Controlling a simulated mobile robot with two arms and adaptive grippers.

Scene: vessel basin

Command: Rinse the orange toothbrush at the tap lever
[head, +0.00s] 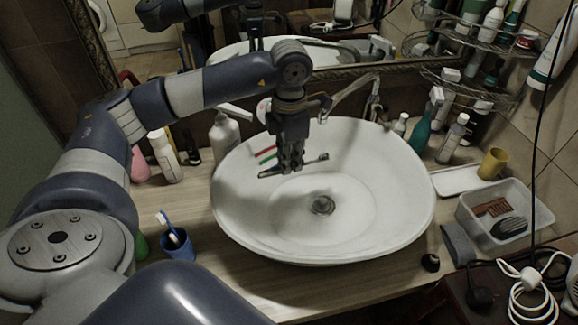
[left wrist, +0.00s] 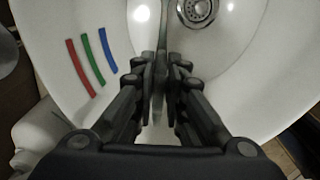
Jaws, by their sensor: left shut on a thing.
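My left gripper (head: 291,168) hangs over the basin (head: 400,205), pointing down, left of and above the drain. My right gripper is not in view.
Red, green and blue strips (left wrist: 101,52) lie on the basin wall. A blue cup (head: 178,246) with a toothbrush stands at the left front. Bottles (head: 224,135) stand behind. A clear bin (head: 480,225), yellow cup (head: 493,164) and cables are at the right.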

